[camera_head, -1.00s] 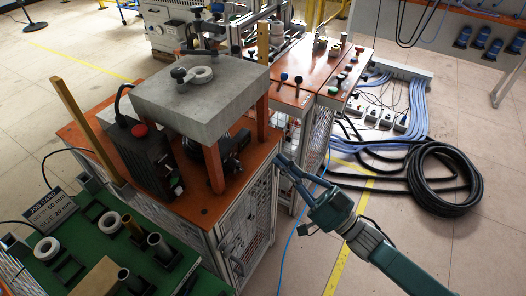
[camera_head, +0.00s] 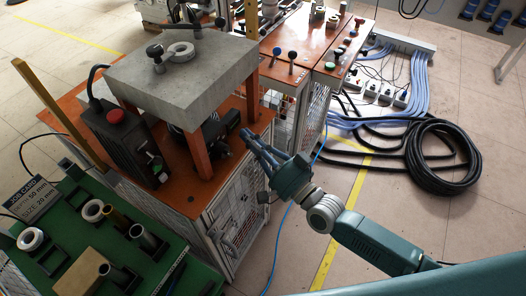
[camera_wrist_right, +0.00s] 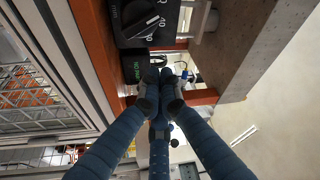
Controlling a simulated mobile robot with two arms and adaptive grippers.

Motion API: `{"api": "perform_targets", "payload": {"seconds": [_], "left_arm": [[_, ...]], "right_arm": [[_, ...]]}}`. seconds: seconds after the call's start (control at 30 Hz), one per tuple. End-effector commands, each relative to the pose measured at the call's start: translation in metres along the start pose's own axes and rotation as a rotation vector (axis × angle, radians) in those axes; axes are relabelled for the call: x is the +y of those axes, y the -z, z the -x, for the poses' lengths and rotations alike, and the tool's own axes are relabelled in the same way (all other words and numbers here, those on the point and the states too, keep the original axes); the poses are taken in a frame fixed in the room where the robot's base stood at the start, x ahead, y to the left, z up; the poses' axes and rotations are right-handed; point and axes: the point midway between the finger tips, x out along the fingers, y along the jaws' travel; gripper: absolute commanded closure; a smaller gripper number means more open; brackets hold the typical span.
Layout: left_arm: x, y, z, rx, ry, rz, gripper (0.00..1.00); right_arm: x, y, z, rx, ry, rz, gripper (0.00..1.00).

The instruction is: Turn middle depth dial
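A black dial knob (camera_wrist_right: 140,22) with a pale pointer line and white numerals around it shows at the top of the right wrist view. Below it is a black plate with green lettering (camera_wrist_right: 134,68). I cannot tell whether this dial is the middle one. My right gripper (camera_wrist_right: 163,88) has its fingertips close together, below and right of the knob and apart from it in that picture. In the head view my right gripper (camera_head: 252,140) is at the right edge of the orange bench, near a dark unit (camera_head: 222,128) under the slab; the dial faces are not readable there.
A grey slab (camera_head: 185,65) on orange posts (camera_head: 197,157) overhangs the dark unit. A black box with a red button (camera_head: 117,118) stands at left. The green table (camera_head: 70,215) holds tubes and rings. Cables and a black hose coil (camera_head: 440,160) lie on the floor at right.

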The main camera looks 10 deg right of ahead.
Motion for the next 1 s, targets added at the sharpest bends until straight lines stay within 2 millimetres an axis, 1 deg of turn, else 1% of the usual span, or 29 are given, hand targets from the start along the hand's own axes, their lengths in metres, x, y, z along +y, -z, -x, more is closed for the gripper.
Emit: {"api": "perform_targets", "payload": {"seconds": [0.03,0.1,0.2,0.3,0.73,0.9,1.0], "left_arm": [[0.0,0.004,-0.001,0.006,0.0,0.0,0.36],[-0.001,0.007,-0.001,0.011,0.001,0.0,0.36],[-0.001,0.013,-0.001,0.019,0.001,0.001,0.36],[-0.001,0.014,-0.002,0.021,0.001,0.001,0.36],[0.003,0.01,-0.001,0.014,-0.003,0.002,0.36],[0.003,0.008,0.011,0.01,-0.004,0.002,0.36],[0.003,0.007,0.008,0.009,-0.004,0.002,0.36]], "right_arm": [[0.0,-0.003,-0.007,-0.001,0.0,-0.002,1.0],[0.001,-0.017,0.001,-0.002,-0.003,-0.005,1.0],[0.001,-0.028,0.005,-0.002,-0.002,-0.003,1.0],[0.0,-0.035,0.008,-0.001,-0.001,-0.002,1.0],[-0.001,-0.038,0.009,0.0,-0.002,-0.006,1.0],[-0.001,-0.046,0.012,0.001,-0.042,-0.119,1.0],[0.001,-0.048,0.013,-0.001,-0.044,-0.127,1.0]]}}
